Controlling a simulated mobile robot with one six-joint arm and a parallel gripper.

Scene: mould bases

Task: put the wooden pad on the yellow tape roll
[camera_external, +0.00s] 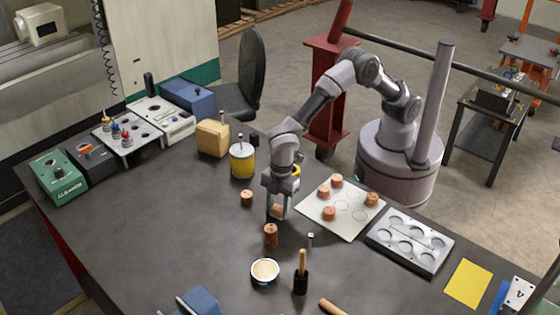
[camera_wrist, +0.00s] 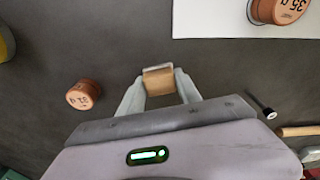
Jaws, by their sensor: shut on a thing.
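My gripper (camera_external: 277,212) points down over the dark table and is shut on the wooden pad (camera_external: 277,210), a small tan block. The pad (camera_wrist: 158,80) shows between the two fingers in the wrist view. I cannot tell whether it touches the table. What looks like the yellow tape roll (camera_external: 296,170) is behind my wrist in the external view, mostly hidden by it.
Copper weights stand left (camera_external: 246,198) and in front (camera_external: 270,235) of my gripper. A white plate (camera_external: 341,228) with several weights lies to the right. A yellow can (camera_external: 242,160) and a wooden block (camera_external: 212,138) stand behind. A round tin (camera_external: 265,271) is nearer the front.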

